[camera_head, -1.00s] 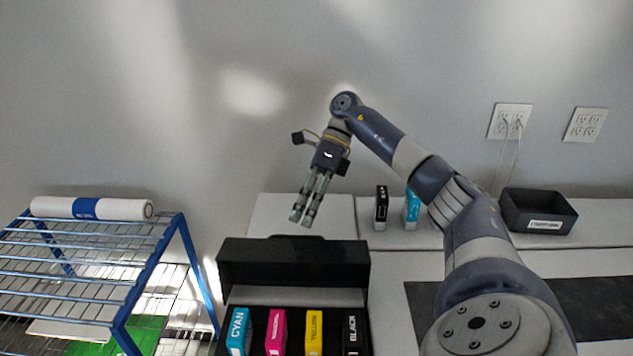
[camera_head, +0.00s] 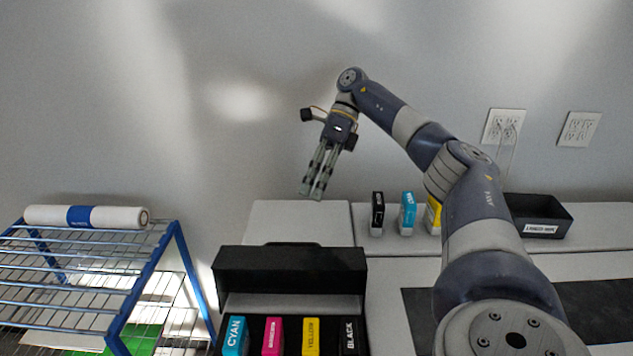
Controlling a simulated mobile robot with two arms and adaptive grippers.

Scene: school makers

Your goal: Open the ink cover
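The ink cover (camera_head: 290,271) is a black panel that stands raised at the back of the printer's ink bay. In front of it the cyan (camera_head: 234,336), magenta (camera_head: 272,337), yellow (camera_head: 311,337) and black (camera_head: 348,337) cartridges show in a row, cut off by the bottom edge. My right gripper (camera_head: 312,191) hangs above and behind the cover, apart from it, fingers pointing down. Its two fingers look close together, with nothing seen between them; I cannot tell if they touch. My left gripper is not in view.
A blue wire rack (camera_head: 120,258) with a white roll (camera_head: 87,216) stands at the left. Black (camera_head: 377,214), cyan (camera_head: 407,213) and yellow (camera_head: 433,216) cartridges and a black tray (camera_head: 540,217) stand on the back ledge. The wall has two outlets.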

